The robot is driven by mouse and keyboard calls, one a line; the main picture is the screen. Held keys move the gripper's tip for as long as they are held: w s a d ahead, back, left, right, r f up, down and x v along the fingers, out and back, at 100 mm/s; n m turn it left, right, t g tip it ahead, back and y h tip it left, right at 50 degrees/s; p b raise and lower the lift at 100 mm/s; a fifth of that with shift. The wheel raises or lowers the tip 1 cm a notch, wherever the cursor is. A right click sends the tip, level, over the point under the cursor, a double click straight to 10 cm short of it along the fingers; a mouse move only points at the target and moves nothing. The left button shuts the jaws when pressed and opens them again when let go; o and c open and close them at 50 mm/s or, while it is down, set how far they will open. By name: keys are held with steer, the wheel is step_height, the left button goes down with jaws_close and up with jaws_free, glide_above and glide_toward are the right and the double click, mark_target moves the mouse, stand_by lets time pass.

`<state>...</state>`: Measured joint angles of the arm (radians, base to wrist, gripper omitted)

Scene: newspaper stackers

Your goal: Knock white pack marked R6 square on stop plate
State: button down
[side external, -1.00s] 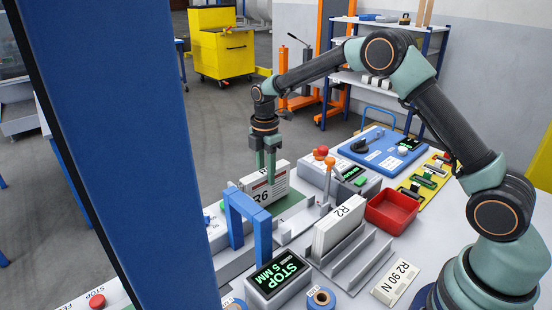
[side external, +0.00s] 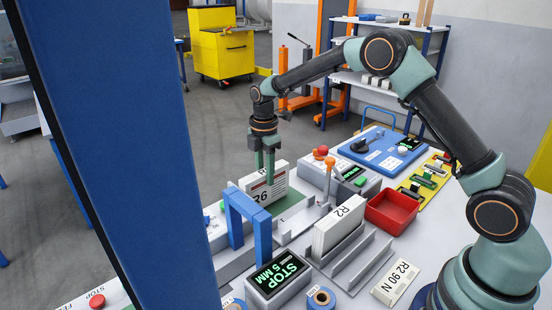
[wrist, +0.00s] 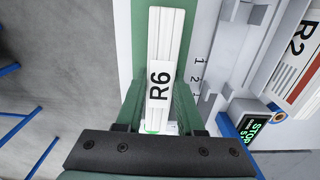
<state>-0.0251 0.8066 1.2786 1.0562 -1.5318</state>
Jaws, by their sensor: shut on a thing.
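The white pack marked R6 (side external: 272,185) stands upright on a green strip (side external: 290,218) in the side view. In the wrist view the pack (wrist: 166,30) shows edge-on, with its R6 label facing me. My gripper (side external: 266,172) points down and is shut on the pack, one green finger on each side; the fingers also show in the wrist view (wrist: 160,115). A display box reading STOP 5 MM (side external: 277,277) stands in front. I cannot pick out the stop plate for sure, nor tell whether the pack touches one.
A blue arch (side external: 243,222) stands close in front of the pack. A white R2 pack (side external: 338,226) stands in a grey rack to the right. A red tray (side external: 392,211) and an orange-topped lever (side external: 329,163) are nearby.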

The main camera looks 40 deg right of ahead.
steer(key=shift+a, duration=0.1)
steer(key=shift+d, duration=1.75)
steer(key=shift+r, duration=3.05)
